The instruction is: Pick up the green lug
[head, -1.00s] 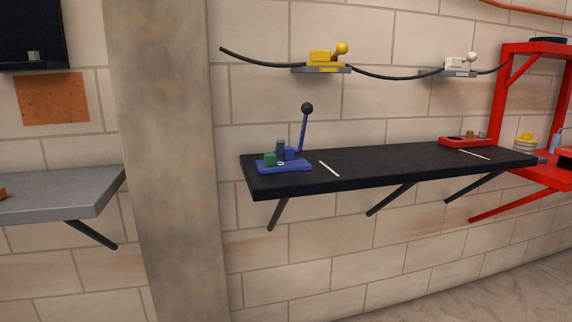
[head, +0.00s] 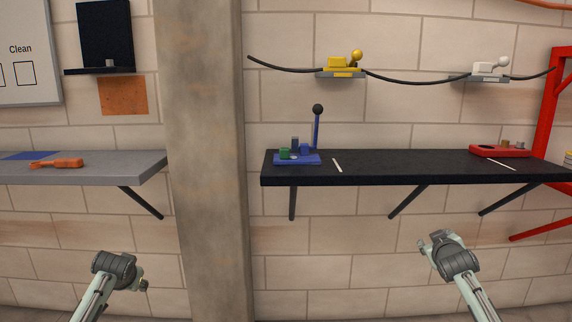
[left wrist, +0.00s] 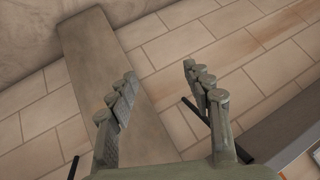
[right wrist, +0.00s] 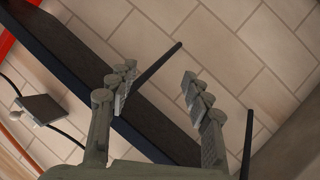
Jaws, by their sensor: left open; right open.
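The green lug (head: 284,154) is a small green block at the left end of the blue fixture (head: 297,160) on the black shelf. A dark grey block (head: 295,144) and a blue block (head: 305,149) stand beside it, and a blue lever with a black knob rises behind. My left gripper (head: 143,284) is low in front of the wall, below the grey shelf, and is open and empty in the left wrist view (left wrist: 160,80). My right gripper (head: 424,243) is below the black shelf's front, and is open and empty in the right wrist view (right wrist: 157,85). Both are well apart from the lug.
The black shelf (head: 400,166) has a white strip (head: 337,165) and a red tray (head: 500,151). A concrete pillar (head: 200,130) separates it from the grey shelf (head: 120,168), which holds an orange tool (head: 62,163). Yellow (head: 338,63) and white (head: 488,69) fixtures hang above on small ledges.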

